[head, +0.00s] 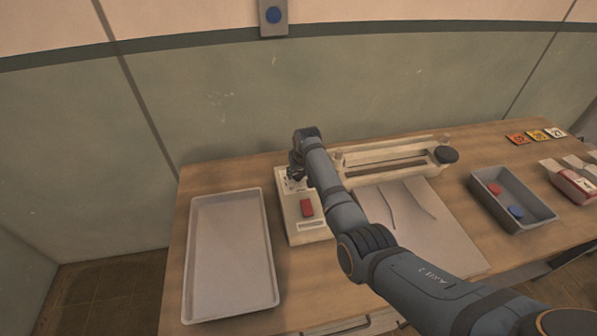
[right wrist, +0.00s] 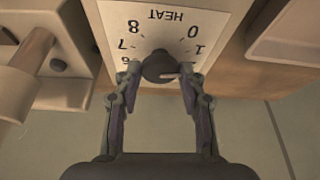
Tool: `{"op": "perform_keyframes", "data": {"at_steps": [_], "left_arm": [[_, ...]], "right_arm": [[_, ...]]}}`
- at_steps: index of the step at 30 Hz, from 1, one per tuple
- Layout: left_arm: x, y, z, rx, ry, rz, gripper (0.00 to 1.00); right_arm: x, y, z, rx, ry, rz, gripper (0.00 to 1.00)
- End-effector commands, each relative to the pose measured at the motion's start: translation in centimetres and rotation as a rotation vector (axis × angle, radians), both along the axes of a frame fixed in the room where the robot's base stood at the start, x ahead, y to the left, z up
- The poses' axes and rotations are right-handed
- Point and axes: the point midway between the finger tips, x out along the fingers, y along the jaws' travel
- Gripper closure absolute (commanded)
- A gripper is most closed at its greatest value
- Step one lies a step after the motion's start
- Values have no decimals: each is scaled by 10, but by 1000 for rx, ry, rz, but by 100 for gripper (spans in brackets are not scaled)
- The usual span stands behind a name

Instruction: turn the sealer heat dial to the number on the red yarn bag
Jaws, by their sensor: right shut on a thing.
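The sealer's heat panel (head: 283,180) stands on the bench beside its red switch (head: 307,208). My right gripper (head: 296,172) reaches down over it. In the right wrist view the dark round heat dial (right wrist: 158,67) sits between the fingers of my right gripper (right wrist: 160,72), which is shut on it. The printed scale (right wrist: 163,30) appears upside down, with 0, 1, 7 and 8 readable and other numbers partly hidden by the fingers. The dial's pale pointer mark (right wrist: 170,76) points to the right. The red and white yarn bag (head: 574,187) lies at the far right; its number is too small to read.
An empty grey tray (head: 272,240) is left of the sealer. A grey bin (head: 533,222) holds a red and a blue piece. White sheets (head: 450,235) lie under my right arm. Several coloured number cards (head: 537,135) lie at the back right.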

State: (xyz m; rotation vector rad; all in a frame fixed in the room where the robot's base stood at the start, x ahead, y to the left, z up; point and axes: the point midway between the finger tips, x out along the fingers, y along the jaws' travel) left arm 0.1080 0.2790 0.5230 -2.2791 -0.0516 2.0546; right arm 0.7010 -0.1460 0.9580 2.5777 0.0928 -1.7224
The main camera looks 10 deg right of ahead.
Motion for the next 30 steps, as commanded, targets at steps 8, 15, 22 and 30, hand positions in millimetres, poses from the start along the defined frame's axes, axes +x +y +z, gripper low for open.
{"op": "perform_keyframes", "data": {"at_steps": [8, 15, 22, 30], "left_arm": [[0, 0, 7, 0, 1, 0, 100], [-1, 0, -4, 0, 2, 0, 100], [-2, 0, -28, 0, 3, 0, 100], [-2, 0, -75, -1, 4, 0, 100]], "right_arm": [[0, 3, 1, 0, 1, -226, 91], [1, 4, -2, -1, -1, -454, 91], [2, 5, -5, -2, -2, -673, 91], [4, 7, -9, 0, -4, -915, 91]]}}
